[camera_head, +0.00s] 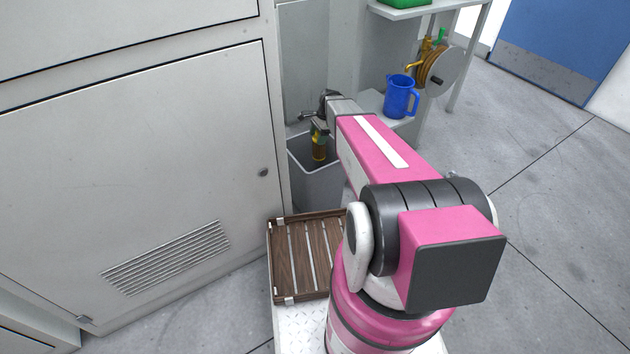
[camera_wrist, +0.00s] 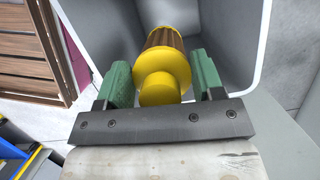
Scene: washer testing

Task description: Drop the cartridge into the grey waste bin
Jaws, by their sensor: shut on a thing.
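The cartridge (camera_wrist: 163,72) is yellow at its end with a brown ribbed body. My gripper (camera_wrist: 163,85) is shut on it, one green finger on each side. In the head view the cartridge (camera_head: 318,146) hangs roughly upright below my gripper (camera_head: 319,128), over the opening of the grey waste bin (camera_head: 319,187). The bin stands on the floor beside the grey cabinet. In the wrist view the bin's inner wall (camera_wrist: 222,38) surrounds the far end of the cartridge. My arm hides part of the bin's right side in the head view.
A large grey cabinet (camera_head: 130,165) stands close on the left. A blue jug (camera_head: 401,96) sits on a shelf behind the bin, near a hose reel (camera_head: 437,68). A brown slatted wooden tray (camera_head: 300,258) lies in front of the bin. Open floor (camera_head: 550,200) is at the right.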

